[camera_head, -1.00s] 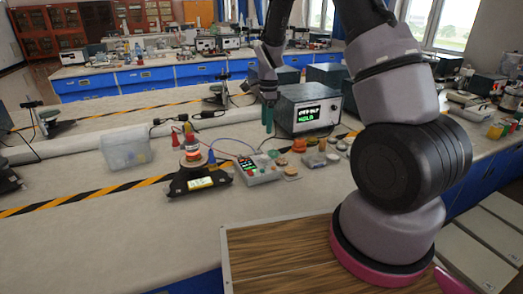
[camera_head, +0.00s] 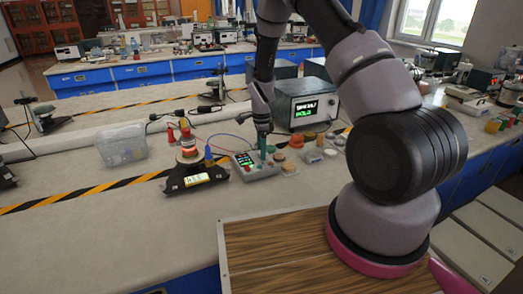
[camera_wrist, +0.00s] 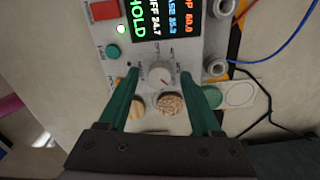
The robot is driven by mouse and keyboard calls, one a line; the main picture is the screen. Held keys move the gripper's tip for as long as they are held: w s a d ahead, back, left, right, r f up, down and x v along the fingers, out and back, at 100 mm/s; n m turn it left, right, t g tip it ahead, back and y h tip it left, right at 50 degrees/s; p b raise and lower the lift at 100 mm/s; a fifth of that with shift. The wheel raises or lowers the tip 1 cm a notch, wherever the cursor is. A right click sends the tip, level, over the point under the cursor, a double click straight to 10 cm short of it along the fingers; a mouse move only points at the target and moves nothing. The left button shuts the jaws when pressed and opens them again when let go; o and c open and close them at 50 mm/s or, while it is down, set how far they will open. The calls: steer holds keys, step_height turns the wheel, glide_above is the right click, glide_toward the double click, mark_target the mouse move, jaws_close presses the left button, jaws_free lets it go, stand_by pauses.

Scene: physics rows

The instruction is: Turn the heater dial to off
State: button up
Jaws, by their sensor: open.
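The heater control box (camera_head: 250,168) is a light grey unit with a lit display, on the bench beside the heater stand. In the wrist view its panel (camera_wrist: 124,48) shows a display (camera_wrist: 158,18) reading HOLD. The dial (camera_wrist: 159,72) is a pale round knob with a red mark, near the panel's lower edge. My gripper (camera_wrist: 160,74) is open, its two green fingers on either side of the dial with gaps visible. In the head view my gripper (camera_head: 263,152) is over the box and hides the dial. I cannot tell how far down the fingertips reach around it.
The dark heater stand (camera_head: 197,178) with a red-topped vessel is left of the box. A clear bin (camera_head: 121,149) is further left. A display instrument (camera_head: 308,105) stands behind. Small discs (camera_wrist: 170,104) lie beside the box; a blue cable (camera_wrist: 284,40) runs from its sockets.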

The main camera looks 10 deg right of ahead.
jaws_close()
